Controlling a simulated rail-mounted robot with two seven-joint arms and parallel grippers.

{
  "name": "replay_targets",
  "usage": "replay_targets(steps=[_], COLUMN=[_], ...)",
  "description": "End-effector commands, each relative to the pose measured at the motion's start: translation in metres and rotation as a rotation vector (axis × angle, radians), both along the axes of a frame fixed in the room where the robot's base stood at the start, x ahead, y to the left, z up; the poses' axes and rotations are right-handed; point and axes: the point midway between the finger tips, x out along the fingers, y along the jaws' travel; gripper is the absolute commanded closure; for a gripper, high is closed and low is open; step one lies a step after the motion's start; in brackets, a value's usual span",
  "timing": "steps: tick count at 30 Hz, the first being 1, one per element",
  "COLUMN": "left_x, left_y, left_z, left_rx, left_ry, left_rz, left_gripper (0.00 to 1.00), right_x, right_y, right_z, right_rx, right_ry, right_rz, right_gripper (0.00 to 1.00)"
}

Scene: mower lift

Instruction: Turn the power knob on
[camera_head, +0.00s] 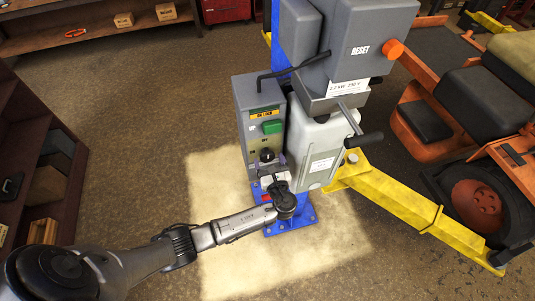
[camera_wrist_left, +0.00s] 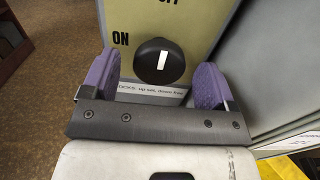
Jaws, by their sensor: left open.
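The power knob (camera_head: 267,155) is round and black, on the front of the grey control box (camera_head: 243,100). In the left wrist view the knob (camera_wrist_left: 150,62) shows a white mark that stands nearly upright, towards the partly cut-off label at the top. The "ON" label (camera_wrist_left: 121,39) is to the knob's left. My left gripper (camera_head: 272,163) is in front of the lower part of the box. In the left wrist view the open gripper (camera_wrist_left: 156,78) has its purple fingers apart, one on each side of the knob, with visible gaps. My right gripper is not in view.
A green button (camera_head: 272,127) sits above the knob. A grey-white tank (camera_head: 318,140) stands right beside the box, with a black-handled lever (camera_head: 362,137) in front. A yellow lift arm (camera_head: 400,205) extends right towards an orange mower (camera_head: 480,190). The floor at left is clear.

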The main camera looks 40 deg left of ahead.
Motion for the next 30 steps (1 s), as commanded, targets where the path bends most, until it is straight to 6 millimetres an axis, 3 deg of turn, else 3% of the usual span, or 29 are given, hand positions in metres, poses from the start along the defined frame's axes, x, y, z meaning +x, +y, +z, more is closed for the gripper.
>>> replay_targets(steps=[9, 20, 30], left_x=[0.013, 0.015, 0.014], left_y=[0.02, 0.022, 0.021], left_z=[0.0, 0.0, 0.0], left_rx=[0.0, -0.001, -0.001], left_ry=[-0.001, -0.001, -0.001], left_rz=[0.001, 0.0, 0.0], left_gripper=[0.19, 0.2, 0.53], right_x=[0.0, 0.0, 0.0], right_y=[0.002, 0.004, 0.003], right_z=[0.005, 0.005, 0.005], right_rx=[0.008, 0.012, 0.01], right_ry=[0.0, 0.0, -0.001], right_rz=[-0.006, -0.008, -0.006], right_gripper=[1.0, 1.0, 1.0])
